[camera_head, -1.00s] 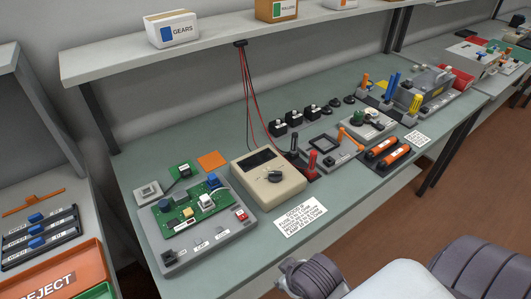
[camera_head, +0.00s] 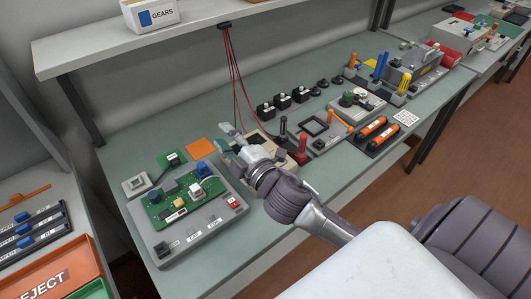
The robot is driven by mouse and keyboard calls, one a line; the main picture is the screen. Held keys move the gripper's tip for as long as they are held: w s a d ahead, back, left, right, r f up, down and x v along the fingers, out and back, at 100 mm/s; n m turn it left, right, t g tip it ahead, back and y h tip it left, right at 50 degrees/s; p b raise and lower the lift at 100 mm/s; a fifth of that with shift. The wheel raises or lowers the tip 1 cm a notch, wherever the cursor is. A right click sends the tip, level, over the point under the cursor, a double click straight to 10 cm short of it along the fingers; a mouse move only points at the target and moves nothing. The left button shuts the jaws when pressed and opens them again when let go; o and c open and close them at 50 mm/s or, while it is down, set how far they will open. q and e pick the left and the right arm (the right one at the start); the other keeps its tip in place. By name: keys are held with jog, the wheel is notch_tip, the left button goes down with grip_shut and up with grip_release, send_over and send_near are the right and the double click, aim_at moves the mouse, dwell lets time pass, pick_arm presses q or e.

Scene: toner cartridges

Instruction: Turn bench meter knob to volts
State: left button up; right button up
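The beige bench meter (camera_head: 291,162) sits on the green bench between the circuit board fixture and the red and black probes. Only parts of its back and right side show. My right gripper (camera_head: 230,138) and wrist reach over it from the lower right and hide its knob and most of its face. The fingertips point toward the back left, above the meter's left part. I cannot tell whether they touch it or how far apart they are. My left gripper is out of view.
The circuit board fixture (camera_head: 160,238) stands left of the meter. The red probe (camera_head: 303,146) and black probe (camera_head: 283,127) stand close on its right. Red and black wires (camera_head: 234,75) hang from the shelf (camera_head: 95,50) behind. An orange square (camera_head: 202,148) lies behind the fixture.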

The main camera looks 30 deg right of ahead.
jog(key=w+a+r+n+g+y, duration=0.15)
jog(key=a+r+n+y, duration=0.25)
jog(key=n+y, duration=0.5)
jog(key=a+r+n+g+y, duration=0.3)
jog(key=a+r+n+y, duration=0.15)
jog(key=n, duration=0.75)
jog(key=s+d+f+n+g+h, duration=0.1)
jog(key=d+f+n+g+h, duration=0.3)
jog(key=d, duration=0.4)
jog(key=s+d+f+n+g+h, duration=0.1)
jog(key=d+f+n+g+h, duration=0.15)
jog(key=d+n+g, duration=0.4)
jog(key=s+d+f+n+g+h, duration=0.1)
jog(key=d+f+n+h, duration=0.2)
jog(key=d, duration=0.7)
jog(key=shift+h, duration=0.7)
jog(key=p+x, duration=0.3)
jog(key=x, duration=1)
grip_shut()
